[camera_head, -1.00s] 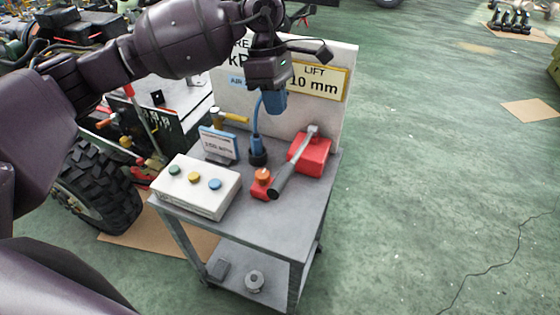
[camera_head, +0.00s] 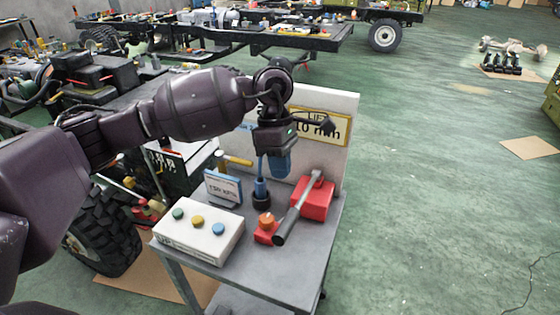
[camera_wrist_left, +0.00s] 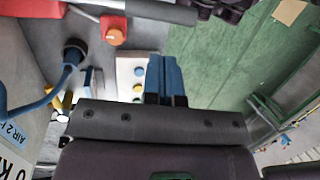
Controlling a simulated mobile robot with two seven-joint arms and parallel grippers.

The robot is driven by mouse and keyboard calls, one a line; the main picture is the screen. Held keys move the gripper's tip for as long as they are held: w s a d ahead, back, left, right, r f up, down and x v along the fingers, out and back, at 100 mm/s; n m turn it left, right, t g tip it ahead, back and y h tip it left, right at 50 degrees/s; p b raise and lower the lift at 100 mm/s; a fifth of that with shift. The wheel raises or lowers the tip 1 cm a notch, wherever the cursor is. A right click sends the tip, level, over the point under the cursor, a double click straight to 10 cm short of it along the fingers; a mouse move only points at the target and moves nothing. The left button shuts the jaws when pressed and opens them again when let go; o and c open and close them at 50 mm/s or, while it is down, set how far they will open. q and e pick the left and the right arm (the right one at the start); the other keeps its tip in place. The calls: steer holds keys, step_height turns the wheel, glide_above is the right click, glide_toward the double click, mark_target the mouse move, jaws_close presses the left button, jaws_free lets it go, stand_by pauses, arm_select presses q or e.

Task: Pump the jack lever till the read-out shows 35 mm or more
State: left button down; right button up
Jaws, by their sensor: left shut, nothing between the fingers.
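The red jack (camera_head: 314,205) stands on the grey cart's top at the right. Its grey lever with a dark grip (camera_head: 292,217) slants down toward the front left, apart from my gripper. The yellow-framed LIFT read-out (camera_head: 330,128) on the white board shows 10 mm, its left part covered by my gripper. My left gripper (camera_head: 279,166) is shut and empty, its blue fingers pointing down above the cart, behind the lever's grip. In the left wrist view, the fingers (camera_wrist_left: 166,78) are together and the lever (camera_wrist_left: 150,11) crosses the top edge. My right gripper is not in view.
A red block with an orange knob (camera_head: 266,221) sits beside the lever's grip. Open green floor (camera_head: 430,200) lies right.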

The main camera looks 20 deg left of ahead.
mark_target(286, 219)
arm_select(q)
steer(key=p+x, duration=0.1)
steer(key=x, duration=0.7)
steer(key=shift+s+f, duration=0.15)
steer(key=shift+f, duration=0.1)
steer(key=shift+s+d+f, duration=0.15)
steer(key=shift+f, duration=0.75)
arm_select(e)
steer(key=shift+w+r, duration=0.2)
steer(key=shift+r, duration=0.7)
